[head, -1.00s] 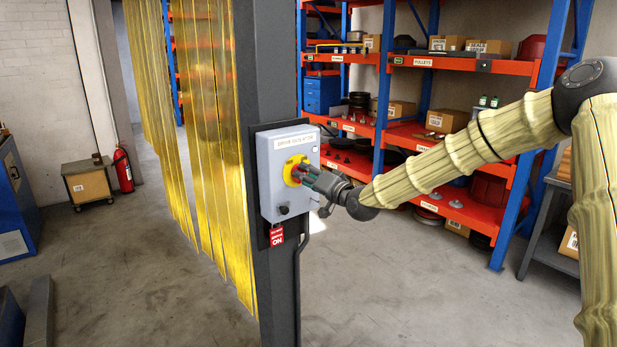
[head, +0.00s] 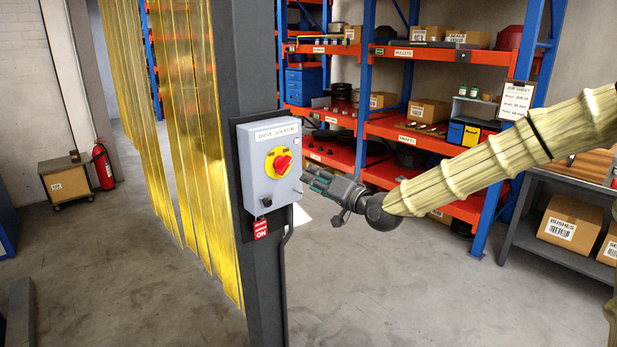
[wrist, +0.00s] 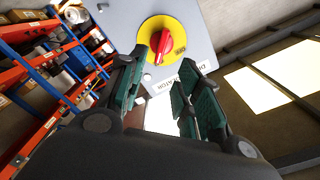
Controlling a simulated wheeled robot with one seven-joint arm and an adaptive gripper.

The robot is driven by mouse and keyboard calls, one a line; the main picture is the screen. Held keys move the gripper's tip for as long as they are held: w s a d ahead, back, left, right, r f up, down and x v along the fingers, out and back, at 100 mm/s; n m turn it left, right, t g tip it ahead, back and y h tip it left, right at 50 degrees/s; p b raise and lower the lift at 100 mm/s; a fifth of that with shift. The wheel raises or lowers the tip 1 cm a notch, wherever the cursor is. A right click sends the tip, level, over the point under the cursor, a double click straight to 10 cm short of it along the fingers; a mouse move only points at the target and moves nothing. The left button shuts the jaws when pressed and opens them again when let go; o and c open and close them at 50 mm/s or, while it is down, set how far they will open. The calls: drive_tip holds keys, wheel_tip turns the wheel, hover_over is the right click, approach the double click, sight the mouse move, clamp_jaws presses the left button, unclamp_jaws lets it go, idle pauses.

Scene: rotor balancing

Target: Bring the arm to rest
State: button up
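My arm, in a pale ribbed sleeve, reaches in from the right in the head view. My gripper (head: 312,181) is just right of the grey drive isolator box (head: 263,140), apart from its red knob. The red knob (head: 282,163) sits on a yellow disc and stands at a slant. In the wrist view the red knob (wrist: 160,46) shows beyond the fingertips. The teal-padded fingers of my gripper (wrist: 160,82) are spread with a clear gap and nothing between them.
The box is fixed to a dark post (head: 254,60), with a red tag (head: 260,229) below it. Yellow strip curtains (head: 190,120) hang to the left. Orange and blue shelving (head: 440,140) stands behind my arm. The floor (head: 400,290) in front is clear.

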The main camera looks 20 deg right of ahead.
drive_tip(key=shift+s, duration=0.25)
idle(0.3)
drive_tip(key=s+a+f+n+g+h, duration=0.1)
drive_tip(key=s+a+f+g, duration=0.35)
drive_tip(key=f, duration=0.85)
drive_tip(key=s+a+f+g+h, duration=0.1)
drive_tip(key=s+a+f+g, duration=0.1)
drive_tip(key=s+f, duration=0.75)
drive_tip(key=s+a+f+n+g+h, duration=0.1)
drive_tip(key=s+a+f+g, duration=0.25)
drive_tip(key=f, duration=1.25)
drive_tip(key=s+f+n+g+h, duration=0.1)
drive_tip(key=s+f, duration=0.4)
drive_tip(key=s, duration=0.6)
drive_tip(key=s+f+n+g+h, duration=0.1)
drive_tip(key=s+f+g, duration=0.2)
drive_tip(key=s+f, duration=0.3)
drive_tip(key=s+d+f+g+h, duration=0.1)
drive_tip(key=s+f+g, duration=0.2)
drive_tip(key=s, duration=1.3)
wheel_tip(320, 180, down, 3)
drive_tip(key=shift+s+r+n, duration=0.15)
drive_tip(key=shift+s+n, duration=0.05)
drive_tip(key=shift+n, duration=0.2)
